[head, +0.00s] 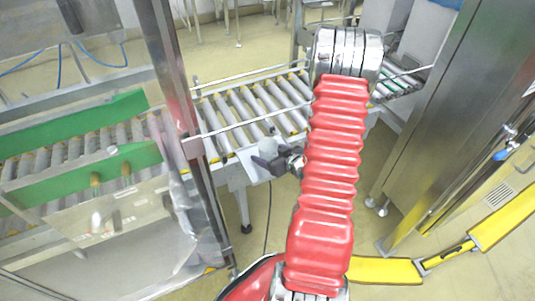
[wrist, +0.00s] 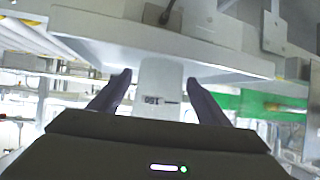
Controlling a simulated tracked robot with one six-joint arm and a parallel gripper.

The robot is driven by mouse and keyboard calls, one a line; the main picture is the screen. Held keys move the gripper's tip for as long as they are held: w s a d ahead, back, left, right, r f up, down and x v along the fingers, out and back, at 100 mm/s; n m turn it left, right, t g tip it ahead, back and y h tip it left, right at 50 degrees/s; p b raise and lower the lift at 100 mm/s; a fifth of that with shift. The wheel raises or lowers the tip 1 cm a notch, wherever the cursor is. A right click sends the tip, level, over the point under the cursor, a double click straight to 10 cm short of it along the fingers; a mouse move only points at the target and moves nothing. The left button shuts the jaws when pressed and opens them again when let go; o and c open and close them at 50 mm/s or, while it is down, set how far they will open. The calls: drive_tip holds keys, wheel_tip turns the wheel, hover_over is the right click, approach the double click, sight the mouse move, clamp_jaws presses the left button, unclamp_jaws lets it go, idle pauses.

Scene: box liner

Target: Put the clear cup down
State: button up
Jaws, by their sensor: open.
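The clear cup (wrist: 160,88) shows in the wrist view as a pale, see-through shape with a dark printed mark and a short line, between my two fingers. My gripper (wrist: 158,86) is open, with one dark finger on each side of the cup. In the head view my gripper (head: 266,154) is beside the red-sleeved arm, at the near edge of the roller conveyor (head: 255,107). A pale shape between the fingers there seems to be the cup (head: 268,147). I cannot tell whether the fingers touch it or what is under it.
A green-railed conveyor (head: 80,125) is at the left behind a metal post (head: 172,75). A steel cabinet (head: 440,120) stands at the right. A yellow floor barrier (head: 390,270) curves along the lower right. Open floor lies below the roller conveyor.

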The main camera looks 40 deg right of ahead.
drive_tip(key=shift+s+r, duration=0.35)
drive_tip(key=shift+s, duration=0.05)
drive_tip(key=v, duration=1.1)
idle(0.6)
